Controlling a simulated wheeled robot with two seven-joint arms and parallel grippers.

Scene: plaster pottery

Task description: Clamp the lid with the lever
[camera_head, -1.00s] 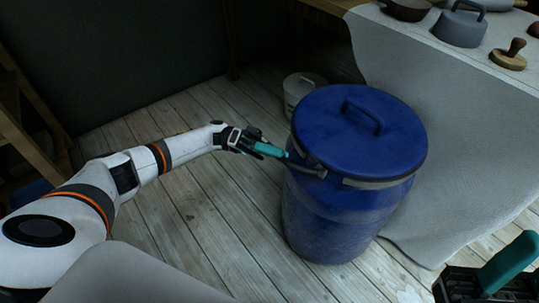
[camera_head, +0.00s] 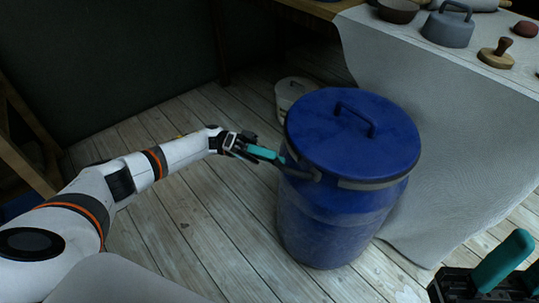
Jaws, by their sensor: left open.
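A blue barrel (camera_head: 325,225) stands on the wooden floor with a blue lid (camera_head: 340,140) resting on top. A raised handle shows on the lid. A metal clamp ring runs around the lid's edge, and its dark lever (camera_head: 305,172) lies along the barrel's left front side. My left gripper (camera_head: 270,156), with teal fingers, is open at the left side of the barrel, its tips close to the lever's outer end. Whether they touch it I cannot tell.
A cloth-covered table (camera_head: 450,90) stands behind and right of the barrel, with a grey lidded pot (camera_head: 449,28) and a wooden stamp (camera_head: 497,53) on it. A pale bucket (camera_head: 292,92) stands behind the barrel. The floor to the left is clear.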

